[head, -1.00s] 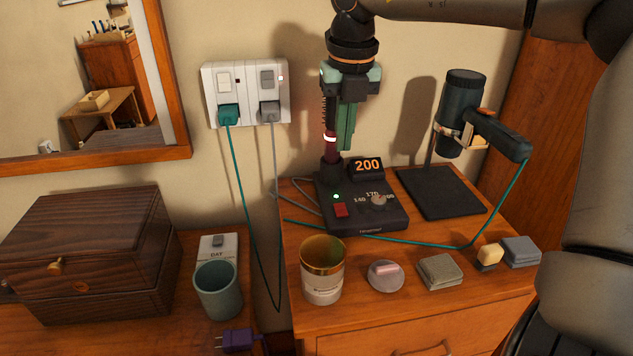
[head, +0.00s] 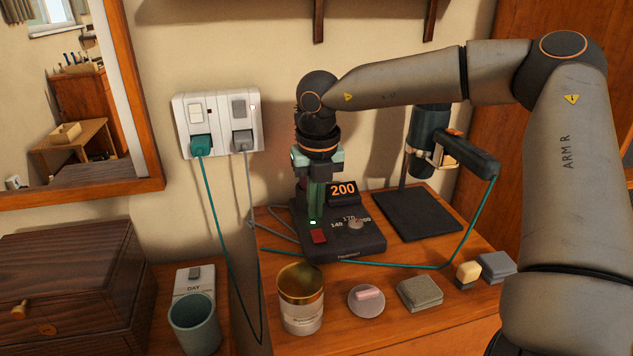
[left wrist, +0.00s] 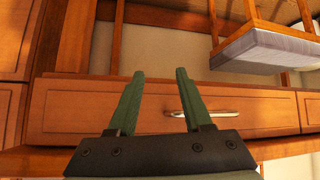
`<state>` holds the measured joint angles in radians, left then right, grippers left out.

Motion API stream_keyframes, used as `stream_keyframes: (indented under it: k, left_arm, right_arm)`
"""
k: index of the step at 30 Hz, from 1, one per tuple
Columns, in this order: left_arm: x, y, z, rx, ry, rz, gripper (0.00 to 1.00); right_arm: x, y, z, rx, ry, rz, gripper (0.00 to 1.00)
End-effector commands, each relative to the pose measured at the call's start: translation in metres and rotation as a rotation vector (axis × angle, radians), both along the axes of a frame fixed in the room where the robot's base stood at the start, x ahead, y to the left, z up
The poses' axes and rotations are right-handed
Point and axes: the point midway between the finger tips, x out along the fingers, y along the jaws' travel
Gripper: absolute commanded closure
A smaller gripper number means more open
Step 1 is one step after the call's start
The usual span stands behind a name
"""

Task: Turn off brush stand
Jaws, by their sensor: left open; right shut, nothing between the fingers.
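The brush stand (head: 350,243) is a dark box on the wooden cabinet, with an orange "200" display (head: 342,190), a dial (head: 355,223), a lit green light (head: 313,222) and a red switch (head: 319,237) at its front left. My right gripper (head: 316,212) is shut and empty, pointing down over the stand's left part, just behind the red switch. I cannot tell whether its tips touch the stand. My left gripper (left wrist: 156,74) is open and empty in the left wrist view, facing a drawer front with a metal handle.
A hair dryer (head: 428,143) stands in a holder behind right. The wall outlet (head: 218,122) has two plugged cords. A wooden box (head: 75,290) and cup (head: 194,323) are left.

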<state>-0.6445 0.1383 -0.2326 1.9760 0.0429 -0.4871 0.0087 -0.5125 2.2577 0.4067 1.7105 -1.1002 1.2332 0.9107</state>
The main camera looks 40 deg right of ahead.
Motion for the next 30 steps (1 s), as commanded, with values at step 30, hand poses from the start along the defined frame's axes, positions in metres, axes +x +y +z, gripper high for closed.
stream_keyframes:
  k: [30]
  left_arm:
    - [0.001, 0.0, -0.002, 0.0, -0.002, -0.001, 0.5]
  right_arm:
    - [0.006, -0.017, -0.047, 0.001, -0.003, -0.003, 1.0]
